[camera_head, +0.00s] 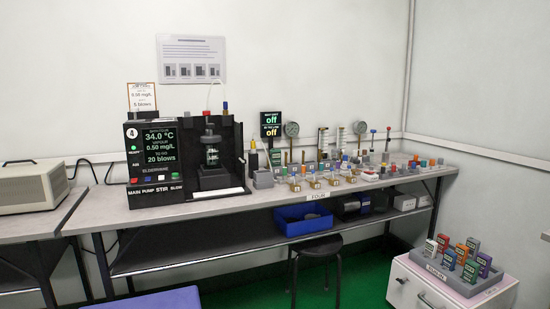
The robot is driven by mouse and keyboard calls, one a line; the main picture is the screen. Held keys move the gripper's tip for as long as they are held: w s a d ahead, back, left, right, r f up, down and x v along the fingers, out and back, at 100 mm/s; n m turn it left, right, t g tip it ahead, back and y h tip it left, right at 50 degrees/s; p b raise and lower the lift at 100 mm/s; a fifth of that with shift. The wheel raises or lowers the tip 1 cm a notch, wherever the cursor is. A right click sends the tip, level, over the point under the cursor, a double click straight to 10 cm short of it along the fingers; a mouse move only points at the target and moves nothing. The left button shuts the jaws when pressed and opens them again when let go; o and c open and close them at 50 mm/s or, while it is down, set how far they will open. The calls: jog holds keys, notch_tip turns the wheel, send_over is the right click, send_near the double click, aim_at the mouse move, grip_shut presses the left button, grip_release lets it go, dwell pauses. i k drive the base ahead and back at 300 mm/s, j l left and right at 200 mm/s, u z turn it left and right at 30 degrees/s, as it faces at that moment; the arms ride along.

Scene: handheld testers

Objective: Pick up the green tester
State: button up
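Several small handheld testers stand upright in a grey tray (418,265) at the lower right. A green tester (449,260) stands near the tray's front middle. Another tester (430,249) at the tray's left end also looks green, darker in tone. Around them stand an orange tester (442,242), a red-orange one (462,253), a grey one (473,245), a purple one (484,265) and a blue one (470,270). The lower parts of the testers are hidden by the tray and by each other. My gripper is not in view.
The tray sits on a white drawer cabinet (420,293). A long bench (280,196) with instruments runs along the back wall. A black stool (318,248) stands left of the cabinet, with green floor (372,278) between. A blue-violet flat surface (150,300) shows at the bottom.

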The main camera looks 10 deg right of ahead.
aim_at(276, 155)
jog(key=i+l+u, duration=0.35)
jog(key=i+l, duration=0.2)
jog(key=i, duration=0.25)
jog(key=i+l+u, duration=0.4)
jog(key=i+l, duration=0.3)
